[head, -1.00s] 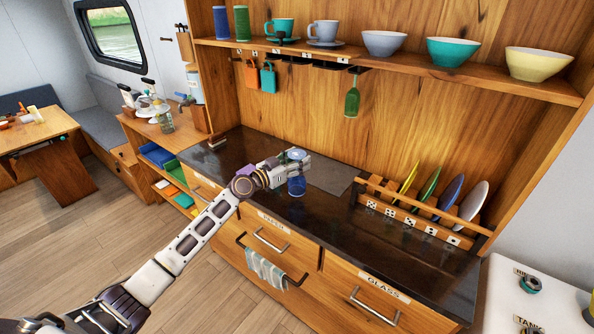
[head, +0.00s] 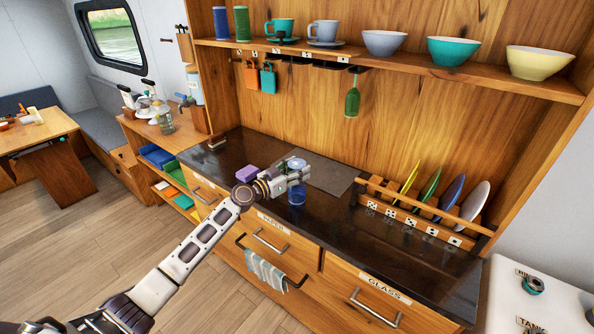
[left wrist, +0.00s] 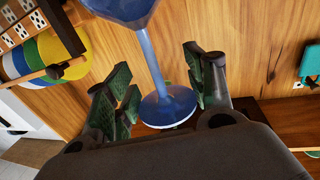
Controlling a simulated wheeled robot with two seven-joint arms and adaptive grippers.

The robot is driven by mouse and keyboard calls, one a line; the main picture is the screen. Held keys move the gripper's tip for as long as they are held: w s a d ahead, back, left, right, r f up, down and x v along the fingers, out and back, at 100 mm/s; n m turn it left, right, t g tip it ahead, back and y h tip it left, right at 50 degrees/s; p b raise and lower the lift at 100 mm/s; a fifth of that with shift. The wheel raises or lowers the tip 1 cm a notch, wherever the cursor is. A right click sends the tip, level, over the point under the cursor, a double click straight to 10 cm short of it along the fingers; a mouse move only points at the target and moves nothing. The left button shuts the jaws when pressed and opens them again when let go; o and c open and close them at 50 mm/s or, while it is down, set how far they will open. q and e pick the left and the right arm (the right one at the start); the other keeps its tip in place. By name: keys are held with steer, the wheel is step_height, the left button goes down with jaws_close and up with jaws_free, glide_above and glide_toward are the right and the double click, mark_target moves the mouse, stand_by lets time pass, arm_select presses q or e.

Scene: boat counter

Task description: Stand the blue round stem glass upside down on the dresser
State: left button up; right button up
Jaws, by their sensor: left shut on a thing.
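The blue round stem glass (head: 297,197) is upside down at my left gripper (head: 303,174), its bowl below and its foot above. In the left wrist view the glass's stem (left wrist: 153,62) runs between the fingers of my left gripper (left wrist: 160,88), which is shut on it; the bowl is cut off by the picture's edge. The glass is over the dark top of the dresser (head: 345,230), near its front edge. I cannot tell whether its rim touches the surface. My right gripper is not in view.
A plate rack (head: 420,222) with several plates stands further right. A green stem glass (head: 352,98) hangs under the shelf. The dark top in front of the rack is clear.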

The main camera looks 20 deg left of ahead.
arm_select(q)
steer(key=shift+f, duration=0.1)
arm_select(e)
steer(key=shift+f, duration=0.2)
arm_select(q)
steer(key=o, duration=1.5)
steer(key=shift+o, duration=0.2)
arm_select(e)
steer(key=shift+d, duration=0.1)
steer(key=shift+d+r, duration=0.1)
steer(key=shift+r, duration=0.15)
arm_select(q)
steer(key=shift+s+a, duration=0.35)
steer(key=shift+s, duration=0.25)
steer(key=b+v, duration=0.3)
steer(key=v, duration=0.7)
steer(key=shift+s+b, duration=0.2)
steer(key=shift+b, duration=0.1)
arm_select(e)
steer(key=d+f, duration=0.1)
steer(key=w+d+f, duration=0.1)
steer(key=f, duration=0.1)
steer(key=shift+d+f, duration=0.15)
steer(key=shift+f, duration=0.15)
arm_select(q)
steer(key=shift+a, duration=0.2)
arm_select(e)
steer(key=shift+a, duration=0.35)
